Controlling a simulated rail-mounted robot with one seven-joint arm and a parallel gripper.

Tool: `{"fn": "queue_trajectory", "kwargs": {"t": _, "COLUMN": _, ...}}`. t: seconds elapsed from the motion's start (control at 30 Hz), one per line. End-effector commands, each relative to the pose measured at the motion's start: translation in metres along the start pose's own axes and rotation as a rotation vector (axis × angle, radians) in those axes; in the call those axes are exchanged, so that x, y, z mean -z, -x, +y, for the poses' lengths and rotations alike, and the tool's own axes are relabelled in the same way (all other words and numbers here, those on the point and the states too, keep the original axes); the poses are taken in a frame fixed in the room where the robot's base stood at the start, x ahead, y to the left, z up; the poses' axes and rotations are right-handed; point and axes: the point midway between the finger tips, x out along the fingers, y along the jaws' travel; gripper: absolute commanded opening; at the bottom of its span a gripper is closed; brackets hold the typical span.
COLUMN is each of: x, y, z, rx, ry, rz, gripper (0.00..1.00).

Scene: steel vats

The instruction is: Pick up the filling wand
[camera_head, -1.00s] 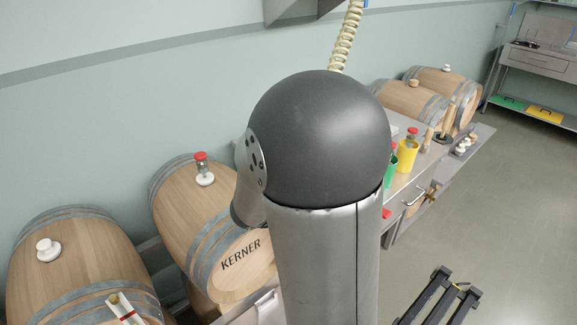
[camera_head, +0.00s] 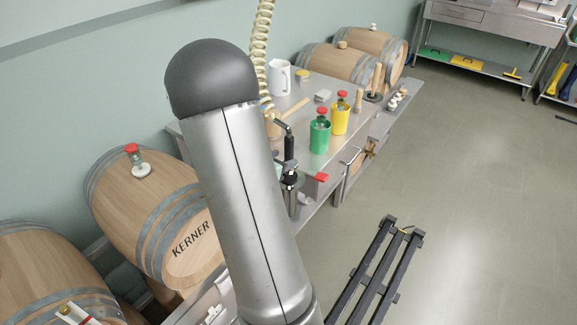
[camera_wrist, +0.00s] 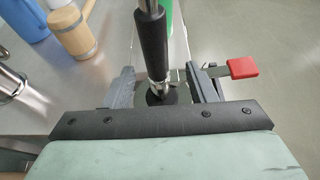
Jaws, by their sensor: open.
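The filling wand (camera_head: 290,148) has a black grip and metal fittings and stands upright at the near left edge of the steel bench, just right of my arm in the head view. In the wrist view its black shaft (camera_wrist: 153,45) runs down the middle, between the fingers of my gripper (camera_wrist: 163,86). The gripper is open, with one finger on each side of the wand and visible space beside it. A red-ended lever (camera_wrist: 243,67) sticks out right of the right finger. My arm hides most of the gripper in the head view.
The steel bench (camera_head: 325,90) bears a green container (camera_head: 320,136), a yellow container (camera_head: 341,119), a white jug (camera_head: 280,77) and a wooden mallet (camera_wrist: 73,30). A barrel (camera_head: 150,215) stands left. A coiled hose (camera_head: 262,45) hangs behind my arm. A black rack (camera_head: 375,270) lies on the clear floor.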

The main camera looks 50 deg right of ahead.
Motion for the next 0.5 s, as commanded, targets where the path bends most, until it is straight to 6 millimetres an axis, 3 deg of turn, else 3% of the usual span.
{"fn": "queue_trajectory", "kwargs": {"t": 0.3, "x": -0.003, "y": -0.043, "z": 0.003, "rx": 0.003, "ry": 0.000, "rz": 0.001, "gripper": 0.51}}
{"fn": "queue_trajectory", "kwargs": {"t": 0.5, "x": -0.002, "y": -0.047, "z": 0.004, "rx": 0.000, "ry": 0.000, "rz": 0.000, "gripper": 0.51}}
